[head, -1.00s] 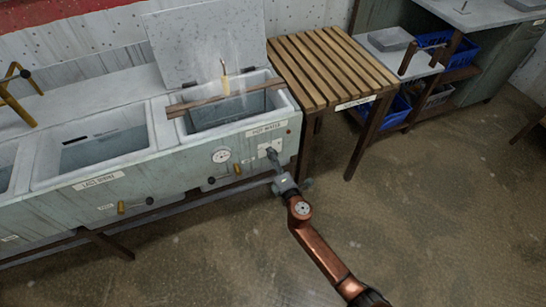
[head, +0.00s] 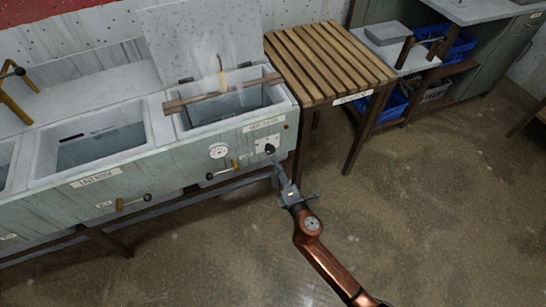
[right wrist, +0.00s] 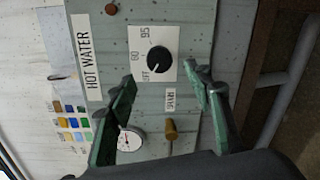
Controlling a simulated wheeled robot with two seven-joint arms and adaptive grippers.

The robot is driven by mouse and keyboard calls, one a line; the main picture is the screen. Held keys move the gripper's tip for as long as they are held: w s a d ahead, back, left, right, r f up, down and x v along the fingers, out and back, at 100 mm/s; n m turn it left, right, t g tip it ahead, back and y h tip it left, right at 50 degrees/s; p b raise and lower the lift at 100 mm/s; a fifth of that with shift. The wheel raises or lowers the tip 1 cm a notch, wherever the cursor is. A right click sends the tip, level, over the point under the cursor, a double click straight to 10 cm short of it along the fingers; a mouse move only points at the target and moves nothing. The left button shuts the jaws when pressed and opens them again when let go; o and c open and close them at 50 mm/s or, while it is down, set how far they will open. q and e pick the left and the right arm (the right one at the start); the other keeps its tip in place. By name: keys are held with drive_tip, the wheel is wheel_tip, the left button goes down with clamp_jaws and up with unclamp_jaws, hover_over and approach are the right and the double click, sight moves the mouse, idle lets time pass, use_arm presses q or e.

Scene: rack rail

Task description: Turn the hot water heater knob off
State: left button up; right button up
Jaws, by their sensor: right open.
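The hot water heater knob (head: 269,149) is a round black dial on a pale plate, on the front panel under the right-hand sink. In the right wrist view the knob (right wrist: 160,60) shows beside the markings OFF, 60 and 95 and the HOT WATER label. A small light mark on it seems to point towards OFF. My right gripper (head: 276,172) is just below and in front of the knob, apart from it. In the right wrist view its green fingers (right wrist: 164,82) are spread and empty, either side of the dial plate. My left gripper is not in view.
A round gauge (head: 218,150) and a drain lever (head: 222,170) sit left of the knob. A slatted wooden table (head: 325,62) stands close on the right, its legs near my right arm. The floor (head: 430,200) to the right is clear.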

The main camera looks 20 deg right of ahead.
drive_tip(key=shift+s+r, duration=0.1)
drive_tip(key=shift+s, duration=2.1)
